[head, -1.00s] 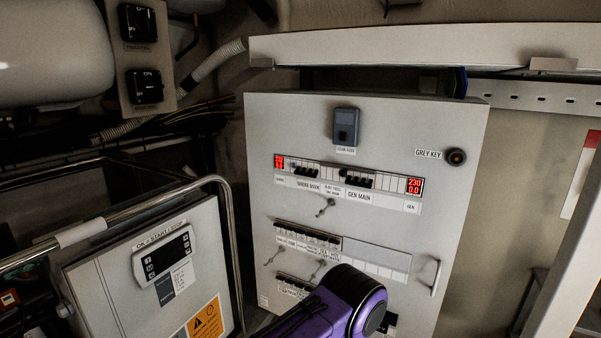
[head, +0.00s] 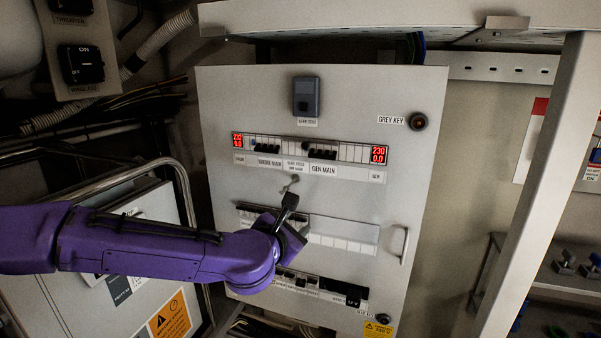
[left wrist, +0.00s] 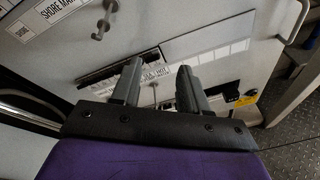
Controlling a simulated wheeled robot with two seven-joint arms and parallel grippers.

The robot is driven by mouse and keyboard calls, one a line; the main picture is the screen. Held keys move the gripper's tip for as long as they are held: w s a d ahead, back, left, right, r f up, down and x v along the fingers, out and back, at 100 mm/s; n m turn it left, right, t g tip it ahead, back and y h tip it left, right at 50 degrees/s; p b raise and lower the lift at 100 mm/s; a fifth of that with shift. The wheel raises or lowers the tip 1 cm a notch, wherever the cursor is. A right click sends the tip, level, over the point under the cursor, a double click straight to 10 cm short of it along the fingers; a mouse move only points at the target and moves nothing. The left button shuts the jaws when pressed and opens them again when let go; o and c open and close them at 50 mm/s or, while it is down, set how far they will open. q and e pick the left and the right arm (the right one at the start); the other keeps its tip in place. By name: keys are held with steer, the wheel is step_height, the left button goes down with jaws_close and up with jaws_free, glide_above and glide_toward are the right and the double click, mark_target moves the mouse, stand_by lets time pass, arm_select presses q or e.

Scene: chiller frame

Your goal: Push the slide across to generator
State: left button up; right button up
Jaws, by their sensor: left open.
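The grey switch panel (head: 400,200) faces me in the head view. Its upper row holds the shore main breakers (head: 267,147) at the left and the gen main breakers (head: 322,153) at the right. A small dark knob (head: 305,146) sits between them, perhaps on the slide; the slide itself is too small to make out. My left gripper (head: 289,203) is in front of the panel, below that row, and touches nothing that I can make out. In the left wrist view its two fingers (left wrist: 157,80) are apart and empty. My right gripper is not in view.
A small hook (head: 291,184) hangs below the upper row. A handle (head: 404,245) stands out at the panel's right edge. A metal rail (head: 180,175) and a cabinet are at the left. A pale post (head: 535,185) stands at the right.

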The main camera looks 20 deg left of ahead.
mark_target(304, 146)
arm_select(q)
step_height(304, 146, up, 15)
steer(key=s+a+n+t, duration=0.2)
steer(key=n+t, duration=0.1)
steer(key=n, duration=0.1)
steer(key=shift+h, duration=0.3)
steer(key=w+p, duration=0.1)
steer(key=w, duration=0.2)
steer(key=w+p, duration=0.1)
steer(key=w, duration=0.2)
steer(key=w+d+p, duration=0.1)
steer(key=w, duration=0.2)
steer(key=shift+w+d, duration=0.1)
steer(key=shift+w, duration=0.3)
steer(key=shift+w+f, duration=0.15)
steer(key=shift+w, duration=0.35)
jaws_close()
